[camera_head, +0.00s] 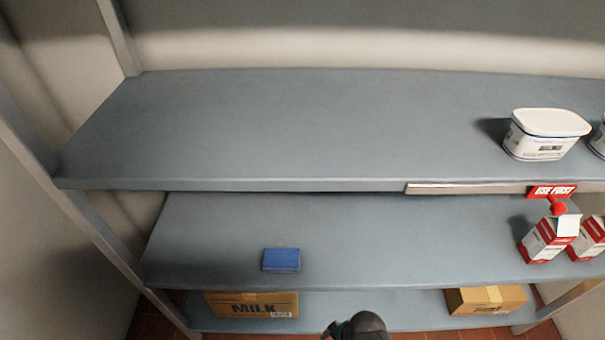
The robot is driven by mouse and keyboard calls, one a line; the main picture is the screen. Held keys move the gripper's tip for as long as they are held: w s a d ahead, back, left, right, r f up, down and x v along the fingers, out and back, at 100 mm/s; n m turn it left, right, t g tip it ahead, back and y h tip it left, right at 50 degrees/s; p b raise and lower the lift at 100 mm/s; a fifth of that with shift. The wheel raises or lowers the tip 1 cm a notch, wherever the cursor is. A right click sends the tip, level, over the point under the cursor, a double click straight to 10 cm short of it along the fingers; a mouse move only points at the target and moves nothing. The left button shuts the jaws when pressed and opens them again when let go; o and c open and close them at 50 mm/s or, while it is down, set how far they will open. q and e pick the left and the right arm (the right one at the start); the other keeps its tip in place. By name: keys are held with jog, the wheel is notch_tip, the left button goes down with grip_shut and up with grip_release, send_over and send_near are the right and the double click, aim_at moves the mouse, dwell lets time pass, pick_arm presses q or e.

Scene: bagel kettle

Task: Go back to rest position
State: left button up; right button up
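Neither of my grippers shows in the head view. A dark, rounded part with a small teal piece pokes up at the bottom edge, right of centre. It looks like part of one of my arms, but I cannot tell which arm. No fingers show, and nothing is seen held.
A grey shelf unit fills the view. White tubs (545,134) stand on the upper shelf (290,120) at right. Cardboard boxes (252,304) sit below.

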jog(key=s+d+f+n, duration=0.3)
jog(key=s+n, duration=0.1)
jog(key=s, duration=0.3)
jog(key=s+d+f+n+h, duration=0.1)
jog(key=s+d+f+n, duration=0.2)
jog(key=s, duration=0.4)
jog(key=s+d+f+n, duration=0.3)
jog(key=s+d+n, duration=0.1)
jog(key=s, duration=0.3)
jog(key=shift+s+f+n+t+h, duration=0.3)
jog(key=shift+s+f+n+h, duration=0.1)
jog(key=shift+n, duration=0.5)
